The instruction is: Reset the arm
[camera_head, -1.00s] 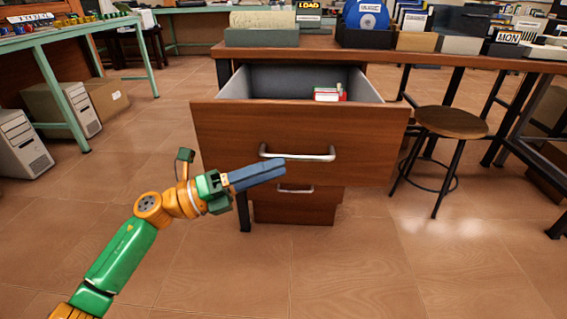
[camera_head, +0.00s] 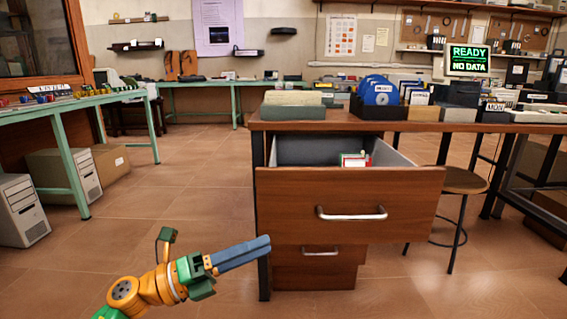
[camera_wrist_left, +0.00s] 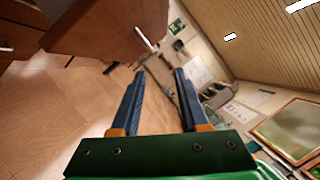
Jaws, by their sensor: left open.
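My left arm comes in from the lower left of the head view. Its gripper (camera_head: 262,247) points right, in front of and just left of the wooden drawer unit, and touches nothing that I can see. In the left wrist view the two blue fingers (camera_wrist_left: 158,72) stand apart with nothing between them. The top drawer (camera_head: 290,192) is pulled out, with a silver handle (camera_head: 351,214) on its front. A small red and white item (camera_head: 354,160) lies inside it. My right gripper is not in view.
The desk (camera_head: 300,126) above the drawer bears blue discs (camera_head: 379,93) in a dark holder and several boxes. A round stool (camera_head: 458,180) stands to the right. A green-legged bench (camera_head: 75,110) and computer cases (camera_head: 20,210) are at the left. The floor between is clear.

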